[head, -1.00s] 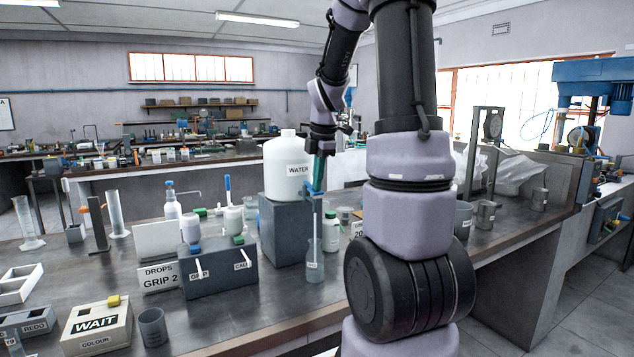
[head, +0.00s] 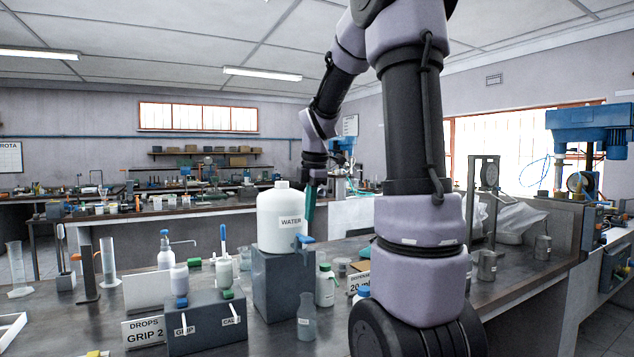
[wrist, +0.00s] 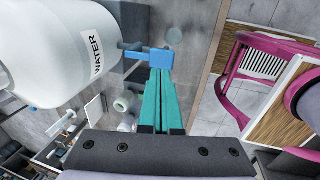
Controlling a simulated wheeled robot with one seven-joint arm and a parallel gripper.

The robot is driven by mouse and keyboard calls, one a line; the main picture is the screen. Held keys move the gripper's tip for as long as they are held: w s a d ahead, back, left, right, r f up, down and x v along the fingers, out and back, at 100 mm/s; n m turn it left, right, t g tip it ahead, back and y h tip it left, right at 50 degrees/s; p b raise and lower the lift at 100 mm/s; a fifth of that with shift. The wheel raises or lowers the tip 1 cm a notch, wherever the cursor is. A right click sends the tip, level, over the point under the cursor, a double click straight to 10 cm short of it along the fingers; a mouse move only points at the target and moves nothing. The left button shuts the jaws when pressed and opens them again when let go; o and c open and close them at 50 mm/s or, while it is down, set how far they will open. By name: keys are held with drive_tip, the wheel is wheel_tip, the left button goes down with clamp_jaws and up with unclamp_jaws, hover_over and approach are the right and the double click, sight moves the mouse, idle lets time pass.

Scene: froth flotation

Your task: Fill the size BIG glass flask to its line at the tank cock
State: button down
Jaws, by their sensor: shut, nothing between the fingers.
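The white water tank (head: 283,222) stands on a grey block (head: 287,287); it also shows in the wrist view (wrist: 55,50). Its blue tank cock (head: 305,240) is on its right side. A glass flask (head: 307,322) stands upright on the bench below the cock, beside the block. It looks bluish-grey low down; its size label and line cannot be read. My gripper (head: 308,230) points down at the cock, its teal fingers shut and empty. In the wrist view the fingertips (wrist: 162,77) are at the cock's blue handle (wrist: 158,60), touching or very near it.
A grey holder (head: 207,325) with two small bottles is left of the block. A white bottle with a green cap (head: 325,287) stands right of the flask, close by. A wash bottle (head: 166,250) is farther left.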

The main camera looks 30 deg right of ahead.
drive_tip(key=w+v, duration=0.1)
drive_tip(key=v, duration=0.7)
drive_tip(key=shift+r, duration=0.4)
drive_tip(key=s+a+f+m+t+y, duration=0.1)
drive_tip(key=s+a+m+t, duration=0.1)
drive_tip(key=s+a+m, duration=0.3)
drive_tip(key=s+a+f+m+t+y, duration=0.1)
drive_tip(key=s+a+m, duration=0.4)
drive_tip(key=s+m, duration=0.9)
drive_tip(key=f+m+t, duration=0.1)
drive_tip(key=m, duration=0.2)
drive_tip(key=shift+a+m+t, duration=0.15)
drive_tip(key=shift+m+t, duration=0.15)
drive_tip(key=shift+t, duration=0.1)
